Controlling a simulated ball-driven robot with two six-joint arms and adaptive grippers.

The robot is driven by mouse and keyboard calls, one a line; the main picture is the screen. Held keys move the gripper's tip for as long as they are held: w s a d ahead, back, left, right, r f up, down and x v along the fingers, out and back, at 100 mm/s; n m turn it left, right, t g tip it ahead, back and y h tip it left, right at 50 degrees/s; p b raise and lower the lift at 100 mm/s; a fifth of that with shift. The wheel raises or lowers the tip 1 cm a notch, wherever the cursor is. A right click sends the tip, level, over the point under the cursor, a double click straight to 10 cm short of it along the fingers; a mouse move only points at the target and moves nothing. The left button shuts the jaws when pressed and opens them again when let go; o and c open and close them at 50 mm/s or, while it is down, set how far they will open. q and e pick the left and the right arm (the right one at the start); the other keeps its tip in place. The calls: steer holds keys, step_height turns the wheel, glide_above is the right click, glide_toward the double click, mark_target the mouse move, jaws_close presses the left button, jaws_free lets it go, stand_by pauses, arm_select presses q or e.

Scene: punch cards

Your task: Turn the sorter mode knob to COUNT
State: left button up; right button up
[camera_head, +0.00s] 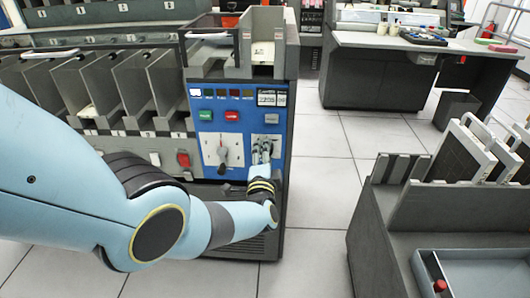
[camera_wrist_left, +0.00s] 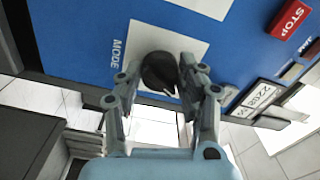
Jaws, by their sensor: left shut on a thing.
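The sorter's blue control panel (camera_head: 203,131) is on the front of the grey machine. In the left wrist view, the round dark mode knob (camera_wrist_left: 157,70) sits on a white plate beside the printed word MODE (camera_wrist_left: 117,52). A pale pointer line shows on it, but I cannot read which setting it marks. My left gripper (camera_head: 262,149) is at the white plate on the panel's right side, its fingers on either side of the knob and shut on it. In the head view the gripper mostly hides this knob. My right gripper is not in view.
Above are a green button (camera_head: 205,115), a red STOP button (camera_head: 231,117) and a counter display (camera_head: 268,98). Sorter pockets (camera_head: 135,92) line the left. A grey card rack (camera_head: 400,215) stands at right; floor between is clear.

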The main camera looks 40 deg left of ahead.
arm_select(q)
steer(key=shift+m, duration=1.6)
steer(key=o, duration=1.2)
steer(key=shift+c, duration=0.2)
steer(key=v, duration=1.2)
steer(key=shift+a, duration=0.1)
